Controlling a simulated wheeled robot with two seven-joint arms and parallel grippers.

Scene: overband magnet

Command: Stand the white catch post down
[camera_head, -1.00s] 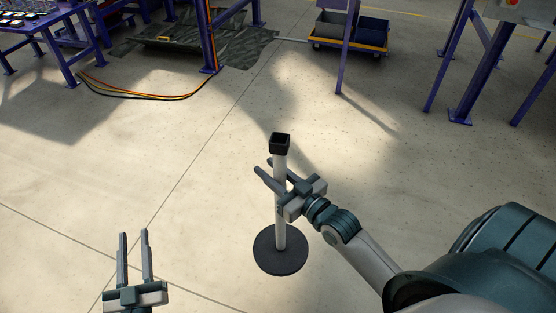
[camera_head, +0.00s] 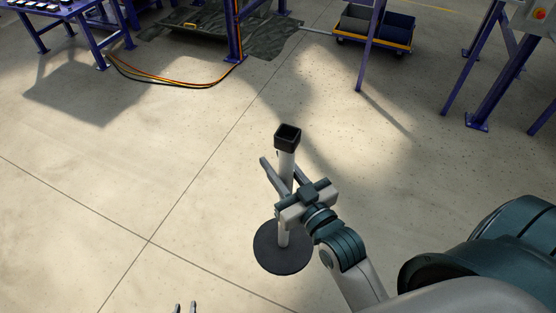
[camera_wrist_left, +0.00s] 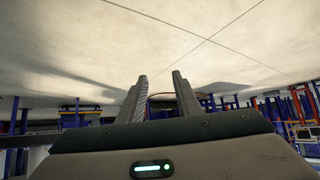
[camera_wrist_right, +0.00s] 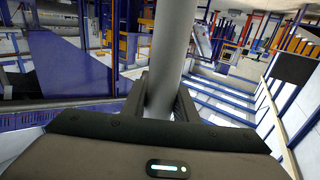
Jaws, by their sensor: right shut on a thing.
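The white catch post (camera_head: 286,165) is upright in the head view, with a black square cup (camera_head: 288,138) on top and a round dark base (camera_head: 283,248) below. I cannot tell whether the base touches the floor. My right gripper (camera_head: 281,178) is shut on the white pole around its middle. In the right wrist view the pole (camera_wrist_right: 172,50) stands between the fingers, with its ends out of view. My left gripper (camera_head: 185,308) only shows its fingertips at the bottom edge of the head view. Its fingers (camera_wrist_left: 160,85) are apart and empty in the left wrist view.
The pale floor (camera_head: 170,165) around the post is clear. Purple steel legs (camera_head: 490,80) stand at the upper right, with a wheeled bin cart (camera_head: 375,38) at the back. Cables (camera_head: 165,80) lie on the floor at the upper left, near a purple table (camera_head: 85,30).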

